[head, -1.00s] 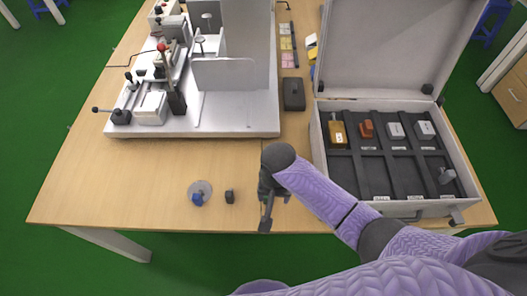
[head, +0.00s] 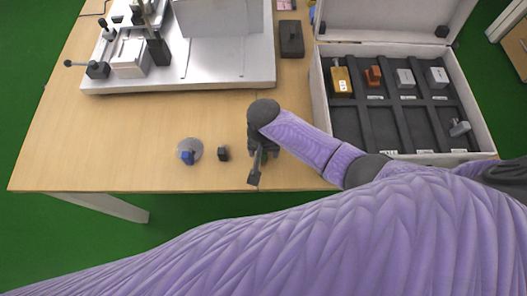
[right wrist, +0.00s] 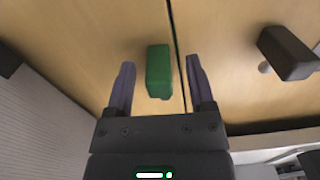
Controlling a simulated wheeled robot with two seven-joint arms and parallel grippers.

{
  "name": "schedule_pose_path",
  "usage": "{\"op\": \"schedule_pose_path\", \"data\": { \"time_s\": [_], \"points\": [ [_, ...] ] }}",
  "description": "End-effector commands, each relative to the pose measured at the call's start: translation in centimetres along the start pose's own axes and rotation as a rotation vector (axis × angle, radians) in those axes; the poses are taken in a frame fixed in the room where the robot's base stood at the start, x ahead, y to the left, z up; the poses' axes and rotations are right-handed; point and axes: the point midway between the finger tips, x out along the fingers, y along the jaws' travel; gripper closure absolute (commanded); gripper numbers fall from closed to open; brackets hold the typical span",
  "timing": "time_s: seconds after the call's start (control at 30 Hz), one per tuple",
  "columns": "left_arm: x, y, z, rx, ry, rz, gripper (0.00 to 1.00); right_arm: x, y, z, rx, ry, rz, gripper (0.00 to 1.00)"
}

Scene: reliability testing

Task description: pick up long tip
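I cannot tell for sure which object is the long tip. A green block (right wrist: 158,72) lies on the table between the fingers of my right gripper (right wrist: 160,80) in the right wrist view. The fingers are open, with a gap on both sides of the block. In the head view my right gripper (head: 261,166) points down over the table's front part, left of the open case, and mostly hides the block. My left gripper is not in view.
The open case (head: 318,105) holds yellow, orange and grey pieces. A small dark block (head: 223,154) and a blue piece (head: 187,157) on a round disc stand left of my gripper. A dark box (head: 291,38) lies behind it. A white-based apparatus (head: 200,83) fills the back left.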

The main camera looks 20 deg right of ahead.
Motion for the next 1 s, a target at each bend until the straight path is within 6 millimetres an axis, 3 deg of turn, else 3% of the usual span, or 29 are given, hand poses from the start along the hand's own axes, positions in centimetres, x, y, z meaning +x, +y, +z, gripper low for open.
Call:
{"op": "schedule_pose_path", "data": {
  "time_s": [0.03,0.07,0.3,0.67,1.0],
  "points": [
    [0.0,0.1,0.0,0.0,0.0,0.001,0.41,0.0,0.0,0.0,0.0,0.0,0.0,0.42],
    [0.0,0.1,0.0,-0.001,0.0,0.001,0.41,0.0,0.0,0.0,0.0,0.0,0.0,0.48],
    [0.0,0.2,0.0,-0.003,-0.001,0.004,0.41,0.0,0.0,0.0,0.0,0.0,0.0,0.99],
    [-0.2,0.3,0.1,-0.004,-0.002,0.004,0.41,-0.3,0.0,0.0,0.0,0.0,0.0,1.0],
    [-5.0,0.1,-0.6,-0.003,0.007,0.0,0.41,-8.6,0.0,-0.1,0.0,0.003,-0.003,1.0]
  ]
}}
